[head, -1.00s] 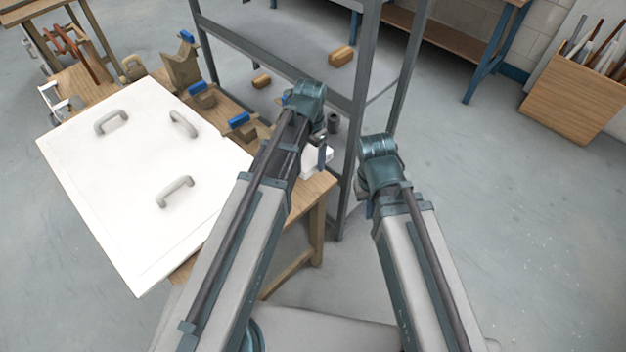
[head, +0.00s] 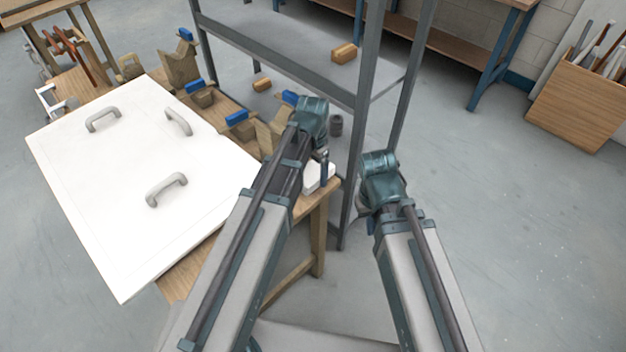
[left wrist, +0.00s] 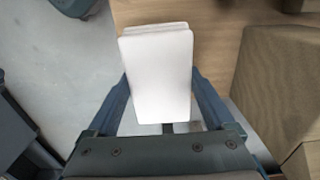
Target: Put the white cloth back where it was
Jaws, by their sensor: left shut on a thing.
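The white cloth (head: 318,178) is a folded, flat pad at the near right corner of the wooden workbench (head: 184,276). In the left wrist view the cloth (left wrist: 157,78) lies between the two fingers of my left gripper (left wrist: 165,110), which is shut on it. In the head view my left gripper (head: 324,168) is partly hidden by its own wrist. The cloth is over or on the bench top; I cannot tell if it touches. My right gripper (head: 369,222) hangs to the right of the bench, mostly hidden behind its wrist, so its jaws cannot be read.
A white panel with grey handles (head: 120,200) covers the bench's left part. Wooden blocks with blue tops (head: 240,118) stand along its back. A grey metal shelf frame (head: 352,190) rises just behind the bench corner. Open floor lies to the right.

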